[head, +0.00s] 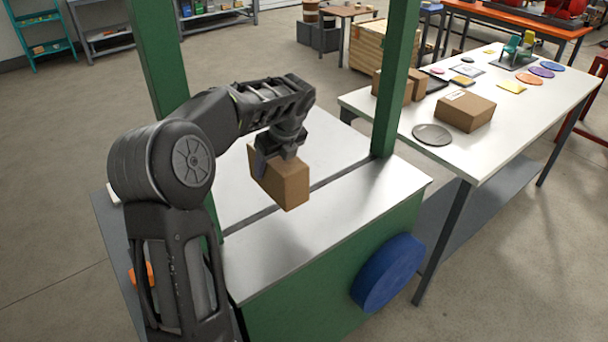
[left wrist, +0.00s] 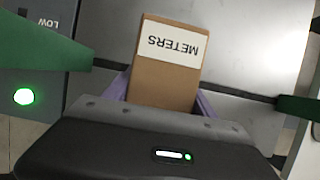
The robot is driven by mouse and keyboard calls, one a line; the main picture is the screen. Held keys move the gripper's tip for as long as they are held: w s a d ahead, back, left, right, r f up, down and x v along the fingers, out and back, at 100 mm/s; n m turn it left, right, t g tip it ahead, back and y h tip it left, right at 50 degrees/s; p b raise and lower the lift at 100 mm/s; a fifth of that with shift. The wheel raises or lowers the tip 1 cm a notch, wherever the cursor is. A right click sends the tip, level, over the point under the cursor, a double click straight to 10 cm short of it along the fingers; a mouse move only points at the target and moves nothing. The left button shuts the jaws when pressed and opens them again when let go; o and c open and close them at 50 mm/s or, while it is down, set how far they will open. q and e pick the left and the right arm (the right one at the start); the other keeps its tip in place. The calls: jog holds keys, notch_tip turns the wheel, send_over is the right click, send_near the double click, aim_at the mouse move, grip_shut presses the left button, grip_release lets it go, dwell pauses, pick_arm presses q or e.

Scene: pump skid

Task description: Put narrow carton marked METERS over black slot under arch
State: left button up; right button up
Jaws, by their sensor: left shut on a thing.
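My left gripper (head: 279,156) is shut on the narrow brown carton (head: 287,186), holding it between the green arch posts. In the left wrist view the carton (left wrist: 163,84) has a white label reading METERS, upside down in that picture, and my left gripper (left wrist: 160,100) clasps its sides. The black slot (head: 328,182) runs across the pale metal top between the posts. The carton covers part of the slot in the head view; I cannot tell whether it touches the top. The arch (head: 396,75) shows as two green posts; its upper part is out of view.
A white table (head: 515,112) on the right holds a larger carton (head: 466,110), smaller cartons, a grey disc (head: 432,134) and several coloured discs. A blue wheel (head: 388,273) is on the green skid's front side. The metal top (head: 300,235) is clear in front of the slot.

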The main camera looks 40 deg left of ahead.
pick_arm(q)
jog(key=shift+w+r, duration=0.1)
jog(key=shift+r, duration=0.05)
jog(key=shift+d, duration=0.1)
jog(key=shift+f, duration=2.45)
jog(key=shift+f+p, duration=0.5)
jog(key=shift+f, duration=2)
jog(key=shift+f, duration=0.15)
jog(key=o, duration=1.9)
